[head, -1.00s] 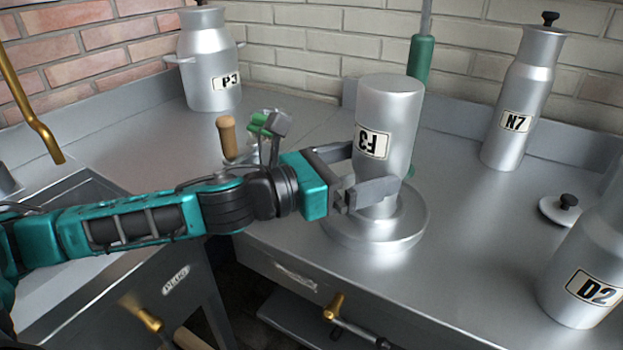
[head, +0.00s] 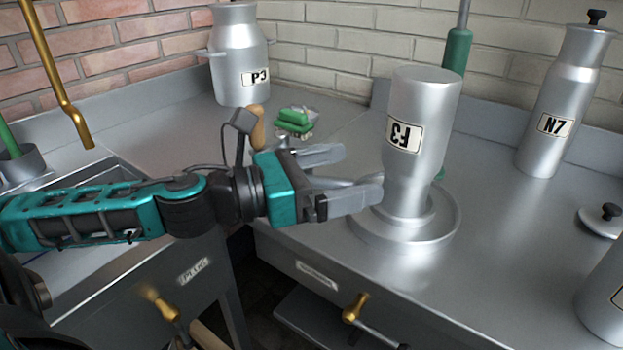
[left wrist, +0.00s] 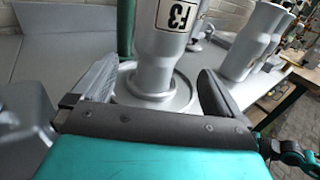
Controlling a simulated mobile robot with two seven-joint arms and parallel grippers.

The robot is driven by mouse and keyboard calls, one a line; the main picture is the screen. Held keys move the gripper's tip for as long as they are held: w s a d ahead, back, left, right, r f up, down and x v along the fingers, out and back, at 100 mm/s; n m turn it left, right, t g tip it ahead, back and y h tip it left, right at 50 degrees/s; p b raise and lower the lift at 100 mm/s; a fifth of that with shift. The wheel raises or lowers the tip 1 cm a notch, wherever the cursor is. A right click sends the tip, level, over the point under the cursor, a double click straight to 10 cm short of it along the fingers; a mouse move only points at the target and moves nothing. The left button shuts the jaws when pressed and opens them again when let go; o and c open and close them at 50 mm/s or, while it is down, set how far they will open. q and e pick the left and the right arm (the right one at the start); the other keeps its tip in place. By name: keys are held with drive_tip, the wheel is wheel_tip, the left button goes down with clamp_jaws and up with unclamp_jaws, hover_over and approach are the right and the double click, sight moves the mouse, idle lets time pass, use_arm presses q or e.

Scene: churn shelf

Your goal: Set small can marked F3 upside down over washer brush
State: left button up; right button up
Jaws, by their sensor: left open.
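The small can marked F3 (head: 425,95) is a silver metal can standing upside down, its label inverted and its neck down in a round metal dish (head: 453,232). The washer brush itself is not seen; the can and dish would hide anything inside. My left gripper (head: 358,172) is open and empty, just left of the can's neck, with its fingers pointing at it. My right gripper is not in view.
Can P3 (head: 238,55) stands at the back left, with a small green object (head: 295,121) before it. Can N7 (head: 565,100) stands at the right, near a loose lid (head: 606,217). A green-handled rod (head: 456,52) rises behind F3. A sink lies left.

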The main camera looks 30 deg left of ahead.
use_arm(q)
drive_tip(key=shift+s+a+f, duration=0.1)
drive_tip(key=shift+s+a, duration=0.3)
drive_tip(key=shift+s, duration=0.15)
drive_tip(key=shift+p+v, duration=0.8)
drive_tip(key=shift+v, duration=0.55)
